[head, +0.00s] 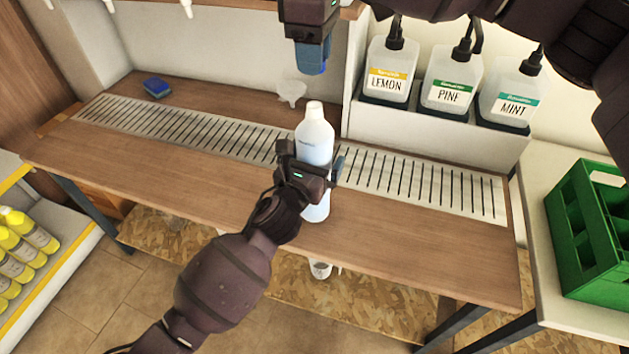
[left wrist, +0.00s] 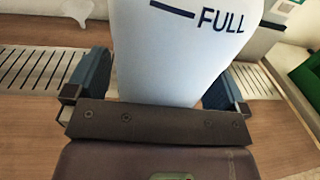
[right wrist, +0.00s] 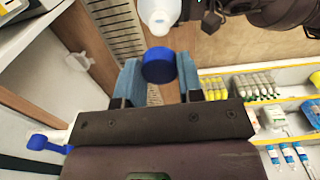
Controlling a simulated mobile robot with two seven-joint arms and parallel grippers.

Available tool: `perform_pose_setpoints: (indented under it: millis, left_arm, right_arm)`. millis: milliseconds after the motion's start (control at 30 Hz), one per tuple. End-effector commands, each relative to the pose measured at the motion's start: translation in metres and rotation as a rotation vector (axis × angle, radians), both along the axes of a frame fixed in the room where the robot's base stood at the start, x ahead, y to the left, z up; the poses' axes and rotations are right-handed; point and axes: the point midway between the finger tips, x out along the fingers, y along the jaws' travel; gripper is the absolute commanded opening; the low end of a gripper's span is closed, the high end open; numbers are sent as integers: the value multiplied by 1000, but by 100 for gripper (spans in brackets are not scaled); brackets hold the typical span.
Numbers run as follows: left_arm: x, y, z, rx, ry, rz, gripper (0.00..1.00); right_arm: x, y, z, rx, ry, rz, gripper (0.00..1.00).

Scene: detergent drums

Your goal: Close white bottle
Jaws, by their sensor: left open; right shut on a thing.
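The white bottle (head: 314,138) stands upright near the front of the wooden bench, with its uncapped neck pointing up. Its side shows the word FULL in the left wrist view (left wrist: 190,45). My left gripper (head: 314,168) is open, with its fingers on either side of the bottle's body. My right gripper (head: 312,62) is above the bottle and apart from it. It is shut on a round blue cap (right wrist: 159,66), seen between its fingers in the right wrist view. The bottle's mouth (right wrist: 158,24) shows beyond the cap there.
A slotted metal drain (head: 420,183) runs along the bench (head: 180,160). LEMON (head: 388,75), PINE (head: 450,85) and MINT (head: 508,100) dispensers stand behind at right. A green crate (head: 590,225) stands right.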

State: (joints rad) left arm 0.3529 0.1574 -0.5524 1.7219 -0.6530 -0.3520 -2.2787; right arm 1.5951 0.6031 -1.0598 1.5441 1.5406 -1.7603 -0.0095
Motion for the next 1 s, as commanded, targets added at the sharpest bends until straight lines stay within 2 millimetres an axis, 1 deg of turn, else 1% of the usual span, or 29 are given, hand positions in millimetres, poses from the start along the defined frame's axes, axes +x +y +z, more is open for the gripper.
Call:
perform_pose_setpoints:
  millis: [67, 167, 500, 667, 1000]
  left_arm:
    - [0, 0, 0, 0, 0, 0, 100]
    - [0, 0, 0, 0, 0, 0, 86]
    - [0, 0, 0, 0, 0, 0, 35]
    - [0, 0, 0, 0, 0, 0, 35]
    - [0, 0, -1, 0, 1, 0, 35]
  right_arm:
    - [0, 0, 0, 0, 0, 0, 13]
    - [0, 0, 0, 0, 0, 0, 13]
    - [0, 0, 0, 0, 0, 0, 13]
    - [0, 0, -5, -1, 1, 0, 13]
    - [-1, 0, -45, -1, 0, 1, 13]
